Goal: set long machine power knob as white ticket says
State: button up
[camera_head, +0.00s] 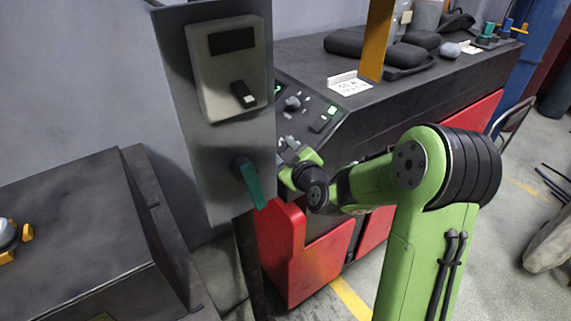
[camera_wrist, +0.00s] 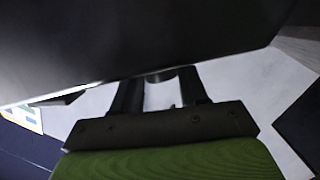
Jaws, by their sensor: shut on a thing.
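The long machine (camera_head: 425,90) is a black-topped bench with red lower panels and a sloped control panel at its left end. A dark round knob (camera_head: 292,103) and a lit green switch (camera_head: 332,110) show on that panel. The white ticket (camera_head: 350,85) stands on the machine top; its large print looks like "40 A", with smaller print unreadable. My gripper (camera_head: 287,148) is at the panel's lower part, beside the grey post. In the wrist view my gripper (camera_wrist: 160,88) has its fingers around a dark round knob (camera_wrist: 160,75), mostly hidden; its pointer cannot be seen.
A grey post (camera_head: 213,160) with a control box (camera_head: 228,70) and a green-handled lever (camera_head: 250,182) stands close left of my gripper. A yellow upright (camera_head: 377,40) rises behind the ticket. Dark pads (camera_head: 405,52) lie on the machine top. A dark bench (camera_head: 75,230) is at left.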

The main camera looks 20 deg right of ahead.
jog(key=shift+a+f+m+t+h+b, duration=0.2)
jog(key=shift+m+t+h+b, duration=0.3)
jog(key=shift+b, duration=0.55)
jog(key=shift+a+f+m+t+h+b, duration=0.15)
jog(key=shift+m+t+h+b, duration=0.15)
jog(key=shift+m+h+b, duration=0.55)
jog(key=shift+b, duration=0.55)
jog(key=shift+d+h+b, duration=0.1)
jog(key=shift+h+b, duration=0.15)
jog(key=shift+b, duration=0.15)
jog(key=o, duration=1)
jog(key=shift+r, duration=0.1)
jog(key=shift+o, duration=0.2)
jog(key=shift+r, duration=0.1)
notch_tip(320, 180, up, 10)
jog(key=p, duration=0.4)
